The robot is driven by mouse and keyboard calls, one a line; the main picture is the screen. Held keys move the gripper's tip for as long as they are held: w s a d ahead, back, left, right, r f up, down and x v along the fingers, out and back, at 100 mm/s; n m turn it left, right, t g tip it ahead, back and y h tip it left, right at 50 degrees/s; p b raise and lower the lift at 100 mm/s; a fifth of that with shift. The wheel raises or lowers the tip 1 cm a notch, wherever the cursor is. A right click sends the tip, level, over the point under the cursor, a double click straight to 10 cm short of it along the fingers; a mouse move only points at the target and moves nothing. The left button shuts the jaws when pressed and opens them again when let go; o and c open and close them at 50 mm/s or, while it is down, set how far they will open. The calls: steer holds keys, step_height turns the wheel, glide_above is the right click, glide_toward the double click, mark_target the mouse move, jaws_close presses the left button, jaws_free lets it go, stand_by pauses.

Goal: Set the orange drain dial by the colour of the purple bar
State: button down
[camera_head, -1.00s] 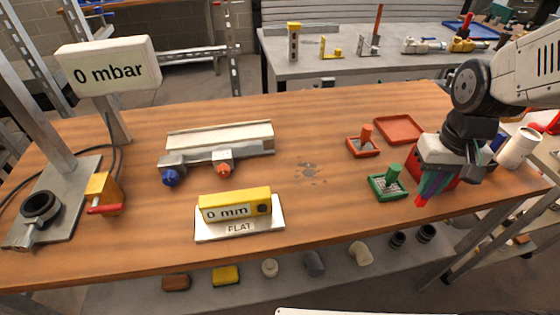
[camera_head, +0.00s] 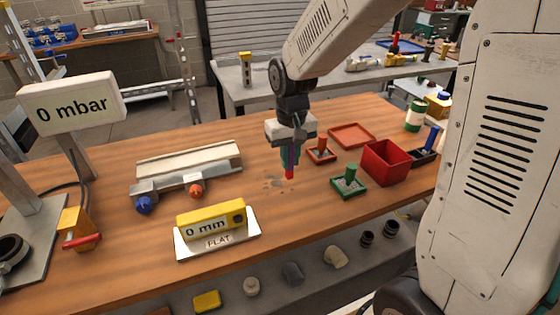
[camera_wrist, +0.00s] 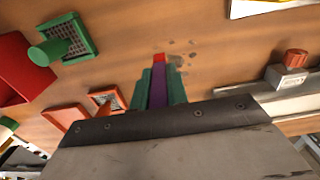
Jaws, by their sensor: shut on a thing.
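My gripper (camera_head: 291,152) is shut on the purple bar (camera_wrist: 158,87) and holds it above the middle of the table. The bar has a red tip (camera_head: 289,173), which also shows in the wrist view (camera_wrist: 159,57). A blue dial (camera_head: 144,204) is on the same unit, further left.
A yellow gauge reading 0 mm (camera_head: 210,219) stands on a plate marked FLAT in front. A display reading 0 mbar (camera_head: 72,104) is at left. Red and green stamp-like pieces (camera_head: 349,180), a red box (camera_head: 386,163) and an orange tray (camera_head: 351,135) are right of my gripper.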

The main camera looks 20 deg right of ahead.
steer(key=shift+w+a+f, duration=0.2)
steer(key=shift+w+f, duration=0.75)
steer(key=shift+w+a+f, duration=0.15)
steer(key=shift+w+f, duration=0.75)
steer(key=shift+f, duration=0.05)
steer(key=shift+f, duration=0.1)
steer(key=c, duration=1.4)
jaws_free()
